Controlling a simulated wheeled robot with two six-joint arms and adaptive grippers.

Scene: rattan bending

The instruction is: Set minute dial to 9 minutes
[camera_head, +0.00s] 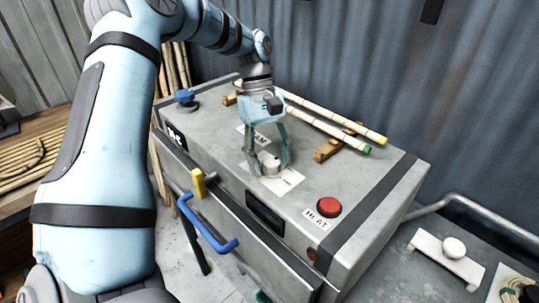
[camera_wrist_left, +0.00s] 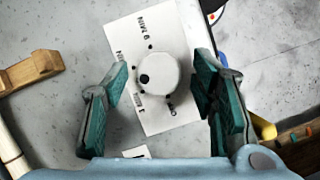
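The minute dial (camera_wrist_left: 158,74) is a round pale knob with a dark dot on its left side. It sits on a white printed plate (camera_wrist_left: 185,117) with several minute labels; the top one seems to read 9. In the head view the dial (camera_head: 269,163) is on top of the grey steam box (camera_head: 330,175). My left gripper (camera_wrist_left: 162,82) is open above the dial, its teal fingers on either side with gaps in the wrist view. In the head view it (camera_head: 266,162) points down. A small teal piece at the bottom edge may be my right gripper; its state is unclear.
A red button (camera_head: 329,207) labelled HEAT is on the box's near right. Pale poles (camera_head: 335,127) lie on wooden rests behind the dial. A blue knob (camera_head: 184,97) is at the far left. A blue handle (camera_head: 208,227) and yellow handle (camera_head: 198,184) are on the front.

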